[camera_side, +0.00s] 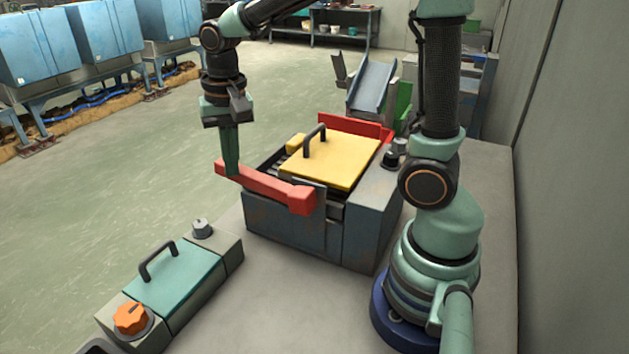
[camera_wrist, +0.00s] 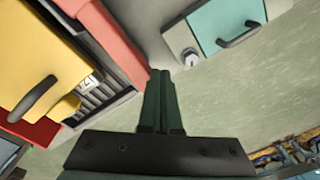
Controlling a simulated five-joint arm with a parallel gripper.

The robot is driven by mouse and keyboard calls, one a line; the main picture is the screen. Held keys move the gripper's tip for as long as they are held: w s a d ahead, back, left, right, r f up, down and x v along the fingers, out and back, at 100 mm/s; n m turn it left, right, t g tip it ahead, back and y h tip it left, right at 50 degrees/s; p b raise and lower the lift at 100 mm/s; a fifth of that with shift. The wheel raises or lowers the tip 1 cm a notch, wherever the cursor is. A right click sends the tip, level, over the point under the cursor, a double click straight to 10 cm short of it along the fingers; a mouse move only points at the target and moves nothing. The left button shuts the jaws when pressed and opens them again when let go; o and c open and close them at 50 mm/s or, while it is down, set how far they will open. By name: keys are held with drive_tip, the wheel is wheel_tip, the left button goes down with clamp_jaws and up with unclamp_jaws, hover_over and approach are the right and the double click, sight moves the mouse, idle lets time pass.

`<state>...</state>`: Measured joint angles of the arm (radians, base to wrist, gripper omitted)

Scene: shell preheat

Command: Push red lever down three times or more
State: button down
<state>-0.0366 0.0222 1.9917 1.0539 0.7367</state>
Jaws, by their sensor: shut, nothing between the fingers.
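The red lever (camera_side: 265,187) is a thick bar on the near left side of a grey box-shaped machine (camera_side: 290,226). It runs from upper left to lower right in the side view and slopes down a little toward the box. My gripper (camera_side: 231,168) points down with its green fingers together and empty. The fingertips are at the lever's far left end, overlapping it in the side view; I cannot tell whether they touch. In the wrist view the lever (camera_wrist: 108,40) runs toward my closed fingertips (camera_wrist: 160,75), which lie beside its end.
A yellow lid (camera_side: 330,160) with a black handle covers much of the machine, and a red panel (camera_side: 355,127) stands behind it. A teal-lidded box (camera_side: 175,280) with an orange knob (camera_side: 131,318) sits at front left. The tabletop (camera_side: 270,310) in front is clear.

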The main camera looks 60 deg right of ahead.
wheel_tip(320, 180, up, 12)
drive_tip(key=shift+s, duration=0.45)
wheel_tip(320, 180, up, 4)
drive_tip(key=m+t, duration=0.2)
drive_tip(key=m, duration=0.8)
hover_over(242, 174)
drive_tip(key=d, duration=0.1)
drive_tip(key=shift+r, duration=0.2)
drive_tip(key=x, duration=1.4)
drive_tip(key=shift+w+f, duration=0.1)
drive_tip(key=shift+w, duration=0.05)
